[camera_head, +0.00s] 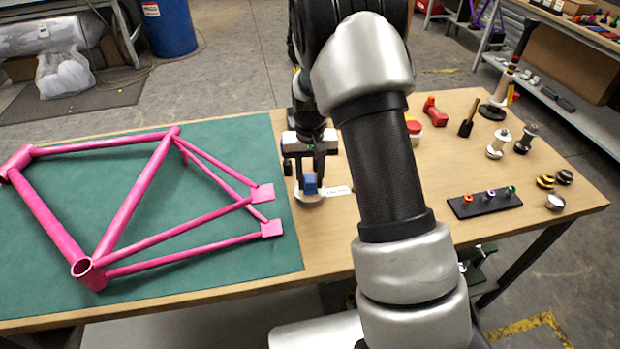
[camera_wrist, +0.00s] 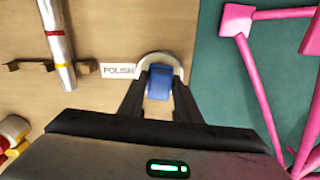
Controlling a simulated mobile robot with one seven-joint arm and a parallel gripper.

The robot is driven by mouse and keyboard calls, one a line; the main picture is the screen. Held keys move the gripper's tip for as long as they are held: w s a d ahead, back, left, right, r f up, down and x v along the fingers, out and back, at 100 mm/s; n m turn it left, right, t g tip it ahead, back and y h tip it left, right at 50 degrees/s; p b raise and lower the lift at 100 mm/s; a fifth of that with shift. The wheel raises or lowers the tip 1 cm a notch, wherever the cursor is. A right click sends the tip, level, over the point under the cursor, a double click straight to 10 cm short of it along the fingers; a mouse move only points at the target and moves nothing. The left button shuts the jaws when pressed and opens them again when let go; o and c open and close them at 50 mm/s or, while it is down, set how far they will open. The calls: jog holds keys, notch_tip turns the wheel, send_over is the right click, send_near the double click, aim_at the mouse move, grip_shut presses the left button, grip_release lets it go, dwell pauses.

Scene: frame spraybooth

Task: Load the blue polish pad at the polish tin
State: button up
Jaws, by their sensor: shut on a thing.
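The blue polish pad (camera_head: 310,184) is between the fingers of my gripper (camera_head: 310,176), which is shut on it. The pad is at the polish tin (camera_head: 308,199), a round pale tin on the wooden table beside the green mat. In the wrist view the blue pad (camera_wrist: 159,82) shows between my fingertips (camera_wrist: 158,97), in front of the tin's curved rim (camera_wrist: 160,56). A white "POLISH" label (camera_wrist: 117,70) lies next to the tin. My fingers and the pad hide part of the tin; I cannot tell whether the pad touches the polish inside.
A pink bicycle frame (camera_head: 130,210) lies on the green mat (camera_head: 215,262) to the left. Right of my arm are a black holder with colored rings (camera_head: 485,202), several small tools and a red-handled item (camera_head: 434,112). My arm hides the table's middle.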

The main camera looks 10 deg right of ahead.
aim_at(310, 179)
jog(key=shift+f+b, duration=0.5)
jog(key=shift+f, duration=0.15)
dwell(1.5)
jog(key=shift+r, duration=0.15)
jog(key=shift+r+p, duration=2.2)
jog(key=shift+r, duration=1.25)
